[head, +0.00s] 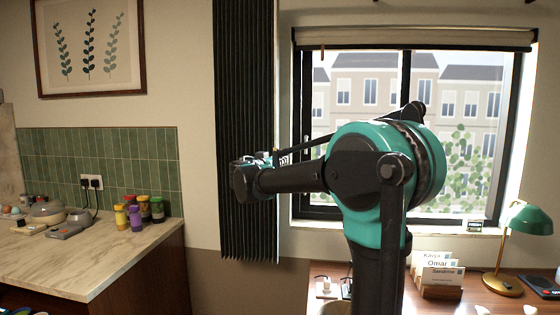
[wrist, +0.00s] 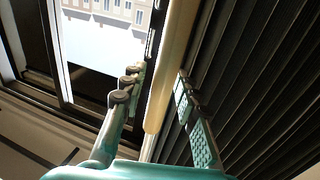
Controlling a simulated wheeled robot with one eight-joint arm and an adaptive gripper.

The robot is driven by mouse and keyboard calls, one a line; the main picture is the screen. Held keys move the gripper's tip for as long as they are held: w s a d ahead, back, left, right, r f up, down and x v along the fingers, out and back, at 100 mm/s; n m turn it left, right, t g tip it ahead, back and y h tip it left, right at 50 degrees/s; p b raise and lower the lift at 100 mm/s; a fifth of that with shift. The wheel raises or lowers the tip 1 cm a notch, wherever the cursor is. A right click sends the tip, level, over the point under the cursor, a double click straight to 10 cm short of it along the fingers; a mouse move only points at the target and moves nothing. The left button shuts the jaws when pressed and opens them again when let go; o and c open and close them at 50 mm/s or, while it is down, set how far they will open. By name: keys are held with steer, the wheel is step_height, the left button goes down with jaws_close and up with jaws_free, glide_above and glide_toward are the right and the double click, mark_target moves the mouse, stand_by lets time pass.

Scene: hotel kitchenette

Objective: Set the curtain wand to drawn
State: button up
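The curtain wand (wrist: 172,65) is a pale, round-ended rod, seen close up in the wrist view, running from the top edge down to the middle. My gripper (wrist: 158,78) is open, with one teal finger on each side of the wand in the picture. Gaps show on both sides, and I cannot tell whether the wand lies fully between the pads. The dark pleated curtain (wrist: 262,70) fills the right side; in the head view the curtain (head: 242,80) hangs gathered left of the window. There, my forearm mostly hides the gripper, and I cannot make out the wand.
The window (head: 335,90) is right of the curtain, with a rolled blind (head: 415,39) on top. A desk below holds a green lamp (head: 527,220) and a card holder (head: 440,280). A marble counter (head: 95,255) with several jars stands at left.

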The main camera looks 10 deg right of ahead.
steer(key=shift+x, duration=1.1)
jaws_close()
